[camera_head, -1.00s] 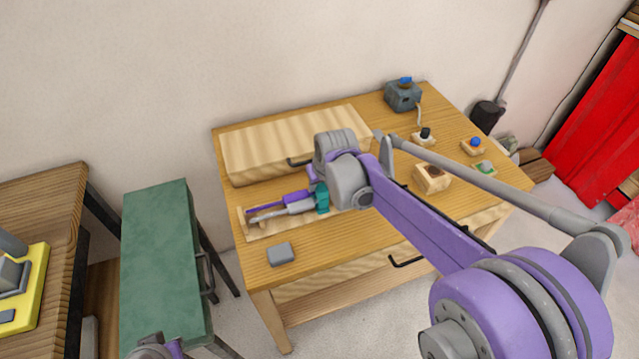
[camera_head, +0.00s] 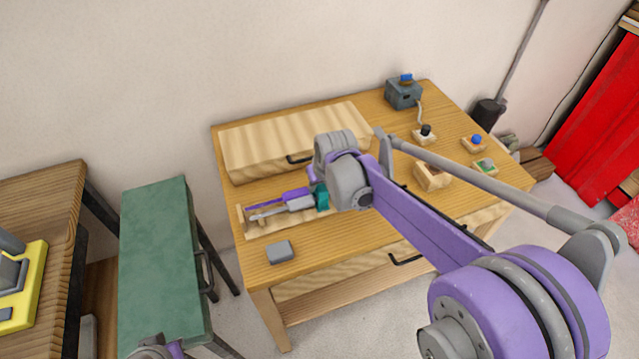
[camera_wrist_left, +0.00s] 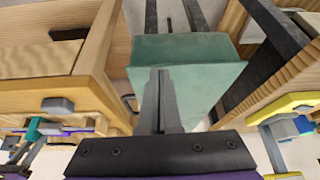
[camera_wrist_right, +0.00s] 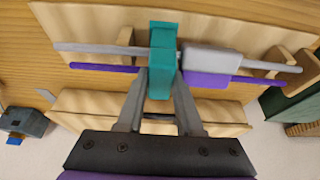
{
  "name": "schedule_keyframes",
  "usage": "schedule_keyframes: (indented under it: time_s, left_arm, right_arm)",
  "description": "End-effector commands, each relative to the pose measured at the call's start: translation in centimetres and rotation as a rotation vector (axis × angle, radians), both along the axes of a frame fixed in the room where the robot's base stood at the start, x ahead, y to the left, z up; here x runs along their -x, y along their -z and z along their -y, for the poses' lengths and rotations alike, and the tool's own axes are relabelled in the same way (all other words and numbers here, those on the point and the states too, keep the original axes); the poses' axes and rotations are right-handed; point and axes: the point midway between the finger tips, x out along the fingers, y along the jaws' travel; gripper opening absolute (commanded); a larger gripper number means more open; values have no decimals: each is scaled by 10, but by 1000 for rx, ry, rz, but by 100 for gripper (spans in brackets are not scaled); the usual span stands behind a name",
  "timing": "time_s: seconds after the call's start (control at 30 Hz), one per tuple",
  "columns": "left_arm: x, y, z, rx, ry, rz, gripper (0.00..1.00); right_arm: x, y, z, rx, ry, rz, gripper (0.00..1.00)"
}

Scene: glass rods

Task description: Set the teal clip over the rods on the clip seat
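The teal clip (camera_wrist_right: 162,62) stands across a grey rod (camera_wrist_right: 95,49) and a purple rod (camera_wrist_right: 105,68), which lie side by side. In the head view the clip (camera_head: 321,197) is beside my right wrist. My right gripper (camera_wrist_right: 160,88) is shut on the clip, with one finger against each side. A grey sleeve (camera_wrist_right: 210,61) and a purple sleeve (camera_wrist_right: 205,82) on the rods are close to the clip's right side. The clip seat beneath is hidden. My left gripper (camera_wrist_left: 162,85) is shut and empty, away from the rods, facing the green cabinet (camera_wrist_left: 205,60).
A pale wooden box (camera_head: 295,140) lies behind the rods. A grey block (camera_head: 280,252) sits at the table's front left. Small button blocks and a grey-blue box (camera_head: 403,95) stand at the right and back. The table's front left corner is mostly clear.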

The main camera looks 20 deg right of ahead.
Motion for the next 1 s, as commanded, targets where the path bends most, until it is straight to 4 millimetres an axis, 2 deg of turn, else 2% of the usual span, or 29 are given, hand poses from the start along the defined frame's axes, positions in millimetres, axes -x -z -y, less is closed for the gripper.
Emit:
schedule_keyframes:
  time_s: [0.37,1.0]
  left_arm:
    - [-1,-3,0,0,0,2,0]
    - [-14,-43,0,0,0,26,0]
  right_arm:
    - [1,-4,0,0,0,1,47]
    - [20,-53,-1,0,0,2,47]
